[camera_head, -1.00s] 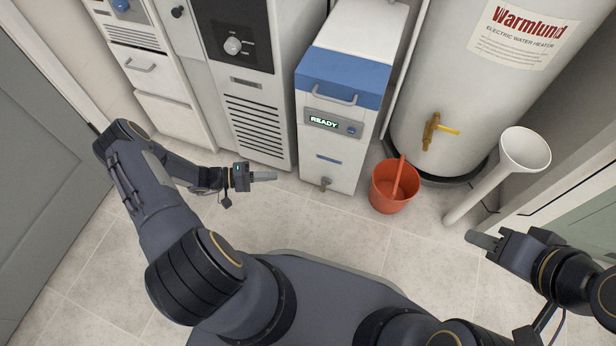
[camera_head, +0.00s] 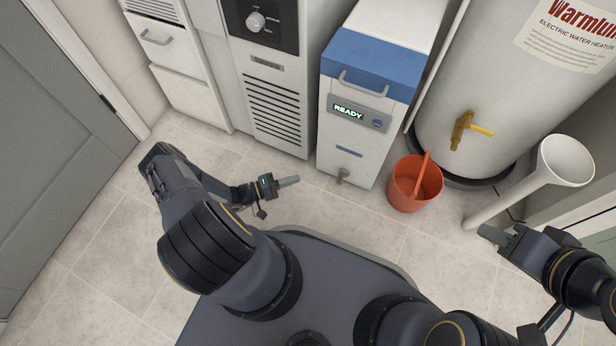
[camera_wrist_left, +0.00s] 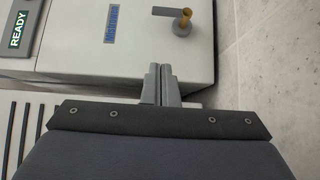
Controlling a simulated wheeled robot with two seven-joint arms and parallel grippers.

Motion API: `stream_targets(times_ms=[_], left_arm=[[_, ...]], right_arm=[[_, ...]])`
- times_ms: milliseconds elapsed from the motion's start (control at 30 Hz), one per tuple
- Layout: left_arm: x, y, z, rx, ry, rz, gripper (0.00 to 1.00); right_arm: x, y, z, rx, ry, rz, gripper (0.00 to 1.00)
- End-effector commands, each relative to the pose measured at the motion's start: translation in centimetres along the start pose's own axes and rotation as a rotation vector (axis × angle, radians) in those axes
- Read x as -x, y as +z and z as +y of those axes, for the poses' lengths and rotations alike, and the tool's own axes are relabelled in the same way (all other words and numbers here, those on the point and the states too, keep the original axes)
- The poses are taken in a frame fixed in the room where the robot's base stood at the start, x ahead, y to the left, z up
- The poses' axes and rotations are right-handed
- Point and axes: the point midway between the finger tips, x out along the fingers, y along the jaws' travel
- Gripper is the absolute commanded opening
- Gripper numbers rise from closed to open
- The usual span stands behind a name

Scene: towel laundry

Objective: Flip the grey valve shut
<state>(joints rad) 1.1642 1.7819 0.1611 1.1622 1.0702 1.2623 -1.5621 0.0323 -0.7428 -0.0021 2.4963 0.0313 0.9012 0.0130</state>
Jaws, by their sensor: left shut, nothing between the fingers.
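The small grey valve (camera_head: 342,176) sits low on the front of a white box with a blue band (camera_head: 371,62) and a lit READY display. In the left wrist view the valve (camera_wrist_left: 181,29) shows a grey lever and a brass-coloured part. My left gripper (camera_head: 297,179) is shut and empty, left of the valve and apart from it. Its two fingers (camera_wrist_left: 161,72) are together in the left wrist view, below the valve in the picture. My right gripper (camera_head: 482,230) is at the right near the white funnel pipe; its finger gap cannot be made out.
A red bucket (camera_head: 405,192) stands just right of the box. A water heater (camera_head: 490,85) with a brass tap (camera_head: 460,130) stands behind it. A white funnel (camera_head: 566,160) tops a pipe at the right. A vented cabinet (camera_head: 272,75) is left of the box. Tiled floor in front is clear.

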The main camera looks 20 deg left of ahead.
Motion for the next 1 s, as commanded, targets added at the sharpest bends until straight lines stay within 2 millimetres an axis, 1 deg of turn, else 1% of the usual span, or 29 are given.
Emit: stream_targets(times_ms=[300, 433, 533, 700, 1000], left_arm=[[-6.6, 0.2, -0.3, 0.001, 0.003, -0.006, 0.00], [-9.2, 0.2, -0.3, 0.001, 0.002, -0.006, 0.00], [-10.3, 1.4, -0.2, 0.004, 0.002, -0.004, 0.00], [-11.5, 2.6, -0.1, 0.003, 0.002, -0.002, 0.00], [-11.8, 2.9, 0.0, 0.000, 0.000, -0.001, 0.00]], right_arm=[[-1.6, 0.8, 0.7, 0.000, 0.000, 0.000, 0.36], [-2.2, 1.1, 1.0, 0.000, 0.000, 0.000, 0.36], [-2.5, 1.3, 1.1, 0.000, 0.000, 0.000, 0.36], [-2.8, 1.4, 1.3, 0.000, 0.000, 0.000, 0.36], [-2.8, 1.4, 1.3, 0.000, 0.000, 0.000, 0.36]])
